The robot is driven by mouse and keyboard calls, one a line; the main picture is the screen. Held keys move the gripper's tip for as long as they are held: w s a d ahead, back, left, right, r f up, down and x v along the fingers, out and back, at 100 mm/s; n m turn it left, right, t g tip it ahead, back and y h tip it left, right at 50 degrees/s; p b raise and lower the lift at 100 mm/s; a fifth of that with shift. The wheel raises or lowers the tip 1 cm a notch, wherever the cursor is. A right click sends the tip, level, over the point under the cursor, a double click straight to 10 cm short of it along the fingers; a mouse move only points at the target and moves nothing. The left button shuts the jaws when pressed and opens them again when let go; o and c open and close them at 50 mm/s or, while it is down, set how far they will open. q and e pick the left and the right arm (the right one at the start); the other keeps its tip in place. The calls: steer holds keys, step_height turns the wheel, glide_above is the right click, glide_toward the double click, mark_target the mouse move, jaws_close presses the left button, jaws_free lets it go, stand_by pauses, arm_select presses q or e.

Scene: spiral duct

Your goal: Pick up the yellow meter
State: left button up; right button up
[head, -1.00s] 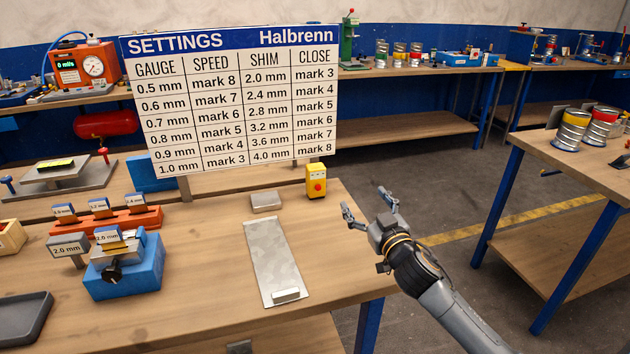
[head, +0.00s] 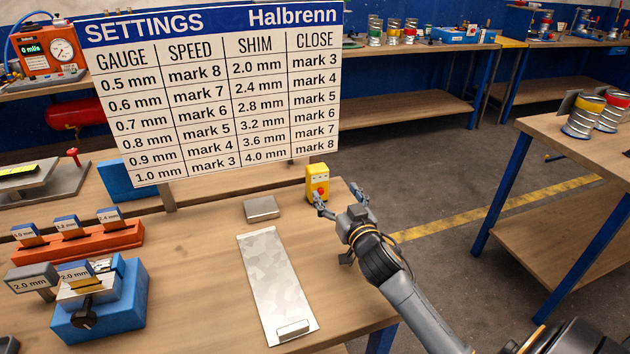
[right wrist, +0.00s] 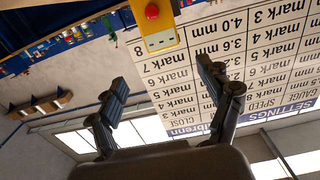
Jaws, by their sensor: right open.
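The yellow meter (head: 318,181) stands upright near the back right corner of the workbench, with a red button on its front. In the right wrist view the yellow meter (right wrist: 158,24) shows upside down at the top, beyond the fingertips and not between them. My right gripper (head: 338,194) is open and empty, just right of and in front of the meter. In the right wrist view its two fingers (right wrist: 160,80) are spread wide apart. I cannot tell from the head view whether a finger touches the meter. My left gripper is not in view.
The settings board (head: 215,95) stands behind the meter to the left. A small grey block (head: 262,208) and a flat metal sheet (head: 275,285) lie on the bench. A blue shim fixture (head: 100,305) is at the left. Open floor lies right of the bench.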

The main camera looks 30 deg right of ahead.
mark_target(320, 172)
steer(key=x, duration=0.6)
steer(key=shift+r+p, duration=0.1)
steer(key=shift+p, duration=0.3)
steer(key=shift+w+d, duration=0.1)
steer(key=shift+w, duration=0.25)
steer(key=shift+w+r, duration=0.1)
steer(key=shift+w, duration=0.35)
steer(key=p+x, duration=0.1)
steer(key=x, duration=0.2)
steer(key=shift+w, duration=0.25)
steer(key=shift+w+f, duration=0.2)
steer(key=shift+w, duration=0.35)
steer(key=shift+s, duration=0.1)
steer(key=shift+c, duration=0.9)
steer(key=c, duration=1.4)
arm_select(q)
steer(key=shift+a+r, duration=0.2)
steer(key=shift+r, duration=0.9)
arm_select(e)
steer(key=shift+r, duration=0.1)
jaws_close()
